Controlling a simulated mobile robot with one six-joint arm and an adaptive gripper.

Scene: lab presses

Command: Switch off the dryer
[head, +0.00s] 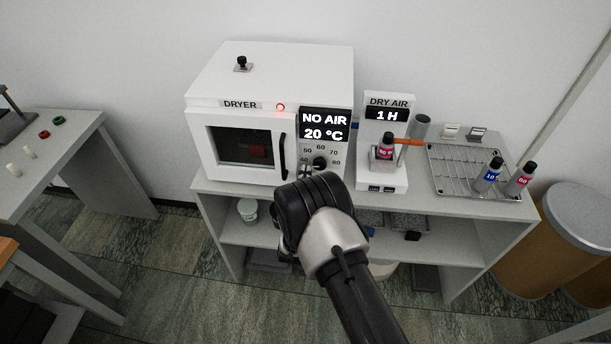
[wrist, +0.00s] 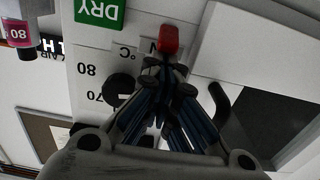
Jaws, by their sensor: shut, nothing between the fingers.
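The white dryer (head: 270,72) stands on the bench, its door closed. Its red lamp (head: 280,106) is lit and its display (head: 323,124) reads NO AIR, 20 °C. Its black dial knob (head: 320,163) is on the right panel; it also shows in the wrist view (wrist: 120,86). In the wrist view, which is upside down, a red switch-like part (wrist: 168,38) sits just past the fingertips. My gripper (wrist: 172,76) is shut and empty in front of the panel; I cannot tell whether it touches the red part. In the head view my arm hides the lower panel.
The black door handle (head: 283,155) is close to my gripper. The dry air unit (head: 385,175) with a bottle (head: 385,148) stands right of the dryer. Further right, a wire rack (head: 455,180) holds bottles. Free floor lies left of the bench.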

